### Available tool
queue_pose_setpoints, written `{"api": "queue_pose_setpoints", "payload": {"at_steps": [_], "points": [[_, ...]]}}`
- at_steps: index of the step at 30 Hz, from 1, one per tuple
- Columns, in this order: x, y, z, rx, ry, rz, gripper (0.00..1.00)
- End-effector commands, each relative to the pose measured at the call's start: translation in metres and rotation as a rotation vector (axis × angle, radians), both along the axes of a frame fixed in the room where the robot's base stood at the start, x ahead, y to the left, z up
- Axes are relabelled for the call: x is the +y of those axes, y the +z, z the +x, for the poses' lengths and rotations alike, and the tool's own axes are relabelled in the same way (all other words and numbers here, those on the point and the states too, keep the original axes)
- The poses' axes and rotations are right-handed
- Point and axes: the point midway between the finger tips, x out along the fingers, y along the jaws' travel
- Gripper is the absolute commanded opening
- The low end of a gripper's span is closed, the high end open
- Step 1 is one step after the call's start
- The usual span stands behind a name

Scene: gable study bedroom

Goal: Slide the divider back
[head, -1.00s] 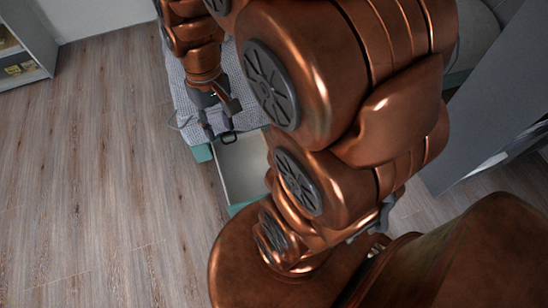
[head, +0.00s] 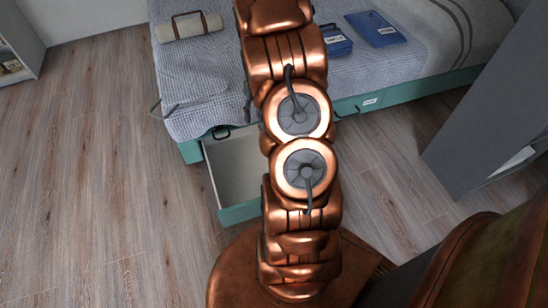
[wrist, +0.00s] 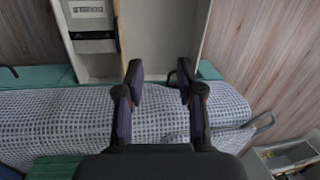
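The open drawer (head: 238,214) juts out from under the bed in the head view, its right part hidden behind my arm. In the wrist view the drawer (wrist: 160,35) is at the top. A thin upright strip (wrist: 118,38), perhaps the divider, separates its pale bare space from a space on the left. That left space holds a grey and black box (wrist: 92,32) with a label. My gripper (wrist: 160,82) is open and empty in the wrist view, with the bed cover and bed edge beyond its fingers. In the head view my gripper is hidden behind my arm.
A dark handle (head: 221,132) sits by the bed's teal edge. A grey cabinet (head: 485,110) stands right. The wooden floor (head: 100,190) at left is clear.

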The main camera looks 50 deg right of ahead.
Motion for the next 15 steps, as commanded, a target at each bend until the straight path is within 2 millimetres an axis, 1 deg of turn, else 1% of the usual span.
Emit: {"api": "queue_pose_setpoints", "payload": {"at_steps": [1,3,5,6,8,9,10,12,15], "points": [[-0.015,-0.038,-0.001,-0.004,-0.016,0.004,0.37],[-0.033,-0.072,-0.002,-0.015,-0.034,0.008,0.37],[-0.047,-0.101,-0.004,-0.023,-0.049,0.010,0.37],[-0.056,-0.118,-0.006,-0.030,-0.057,0.011,0.37],[-0.069,-0.141,-0.007,-0.040,-0.071,0.013,0.37],[-0.075,-0.155,-0.009,-0.043,-0.077,0.015,0.37],[-0.079,-0.165,-0.011,-0.046,-0.081,0.017,0.37],[-0.087,-0.182,-0.013,-0.053,-0.091,0.018,0.37],[-0.095,-0.199,-0.016,-0.061,-0.100,0.019,0.37]]}}
